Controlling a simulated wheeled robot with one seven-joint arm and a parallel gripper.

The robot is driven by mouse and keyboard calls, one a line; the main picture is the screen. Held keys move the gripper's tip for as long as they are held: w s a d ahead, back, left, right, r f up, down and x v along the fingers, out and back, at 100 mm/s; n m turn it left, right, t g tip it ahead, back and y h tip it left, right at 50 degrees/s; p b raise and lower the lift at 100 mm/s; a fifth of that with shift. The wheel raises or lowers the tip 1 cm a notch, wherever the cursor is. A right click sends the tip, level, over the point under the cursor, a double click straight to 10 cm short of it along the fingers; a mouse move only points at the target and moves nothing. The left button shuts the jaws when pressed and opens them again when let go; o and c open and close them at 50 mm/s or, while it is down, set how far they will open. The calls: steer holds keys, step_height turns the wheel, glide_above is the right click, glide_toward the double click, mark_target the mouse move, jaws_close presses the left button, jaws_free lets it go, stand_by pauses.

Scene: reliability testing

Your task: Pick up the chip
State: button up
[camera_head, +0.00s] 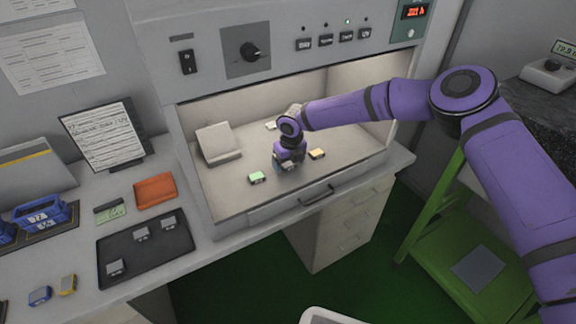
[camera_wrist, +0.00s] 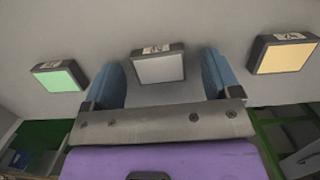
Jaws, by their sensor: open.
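My gripper (camera_head: 288,163) points down inside the lit test chamber, and its blue fingers are open in the wrist view (camera_wrist: 162,78). A pale grey square chip (camera_wrist: 160,67) with a dark frame and a small label lies between the fingers, with a gap on each side. In the head view this chip (camera_head: 288,167) is partly hidden by my gripper. A green chip (camera_head: 257,177) lies to the left, also in the wrist view (camera_wrist: 56,77). A yellow chip (camera_head: 317,154) lies to the right, also in the wrist view (camera_wrist: 285,55).
A light box with a sloped lid (camera_head: 218,143) stands at the chamber's left. Another small chip (camera_head: 271,126) lies farther back. A dark tray (camera_head: 165,255) with three grey chips is on the left bench, near an orange box (camera_head: 155,190). The chamber's front floor is clear.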

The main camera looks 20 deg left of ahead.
steer(key=shift+c, duration=0.2)
steer(key=c, duration=1)
steer(key=shift+o, duration=0.2)
